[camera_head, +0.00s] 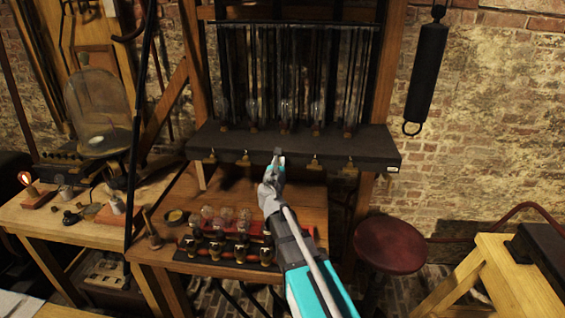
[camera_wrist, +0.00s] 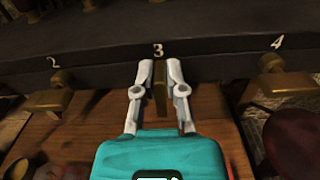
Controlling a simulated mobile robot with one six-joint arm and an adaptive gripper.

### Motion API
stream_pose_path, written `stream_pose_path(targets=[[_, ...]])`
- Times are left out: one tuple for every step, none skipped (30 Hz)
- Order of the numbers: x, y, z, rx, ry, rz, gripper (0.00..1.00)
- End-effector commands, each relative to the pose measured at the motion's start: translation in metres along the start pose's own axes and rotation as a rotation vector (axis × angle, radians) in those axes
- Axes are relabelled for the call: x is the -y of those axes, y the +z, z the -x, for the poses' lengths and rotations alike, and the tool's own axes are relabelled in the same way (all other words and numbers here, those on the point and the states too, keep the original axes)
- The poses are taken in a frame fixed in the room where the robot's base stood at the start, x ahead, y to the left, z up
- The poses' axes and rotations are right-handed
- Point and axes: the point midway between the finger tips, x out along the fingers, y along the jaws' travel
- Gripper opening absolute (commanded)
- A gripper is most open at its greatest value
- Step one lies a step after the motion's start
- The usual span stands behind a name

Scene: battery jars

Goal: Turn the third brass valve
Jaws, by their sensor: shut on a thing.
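The third brass valve (camera_wrist: 160,92) sits under the white number 3 on the dark shelf front. Its handle shows as a narrow upright bar, unlike the wide handles of its neighbours. My gripper (camera_wrist: 160,78) is shut on it, with one white finger on each side. In the head view my gripper (camera_head: 278,158) reaches up to the shelf edge and hides most of that valve. The second brass valve (camera_wrist: 48,99) is on the left and the fourth brass valve (camera_wrist: 286,82) on the right; both are clear of my fingers.
Glass jars (camera_head: 284,108) stand along the dark shelf (camera_head: 372,146). Below, a wooden table (camera_head: 158,252) holds a rack of bulbs and dark fittings (camera_head: 218,243). A red round stool (camera_head: 390,243) stands right of the table. A dark cylinder (camera_head: 427,70) hangs at the right.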

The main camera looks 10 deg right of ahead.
Motion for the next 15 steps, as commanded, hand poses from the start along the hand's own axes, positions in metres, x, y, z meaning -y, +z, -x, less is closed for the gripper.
stream_pose_path(targets=[[0.0019,-0.0004,0.0014,0.0,-0.003,-0.021,0.0],[0.0022,-0.0005,0.0015,0.0,-0.003,-0.034,0.0],[0.0026,-0.0005,0.0016,0.0,-0.003,-0.055,0.0],[0.003,-0.0006,0.0017,0.0,-0.003,-0.071,0.0],[0.0033,-0.0007,0.0018,0.0,-0.003,-0.09,0.0],[0.0039,-0.0008,0.0019,0.0,-0.003,-0.116,0.0],[0.0043,-0.0009,0.0019,0.0,-0.003,-0.137,0.0],[0.0048,-0.001,0.0021,0.0,-0.004,-0.16,0.0],[0.0055,-0.0012,0.0021,0.0,-0.004,-0.192,0.0],[0.006,-0.0013,0.0022,0.0,-0.004,-0.217,0.0],[0.0065,-0.0015,0.0023,0.0,-0.004,-0.242,0.0],[0.0072,-0.0017,0.0023,0.0,-0.004,-0.277,0.0],[0.0078,-0.0019,0.0024,0.0,-0.004,-0.304,0.0],[0.0083,-0.0021,0.0024,0.0,-0.004,-0.332,0.0],[0.0091,-0.0025,0.0025,0.0,-0.004,-0.37,0.0]])
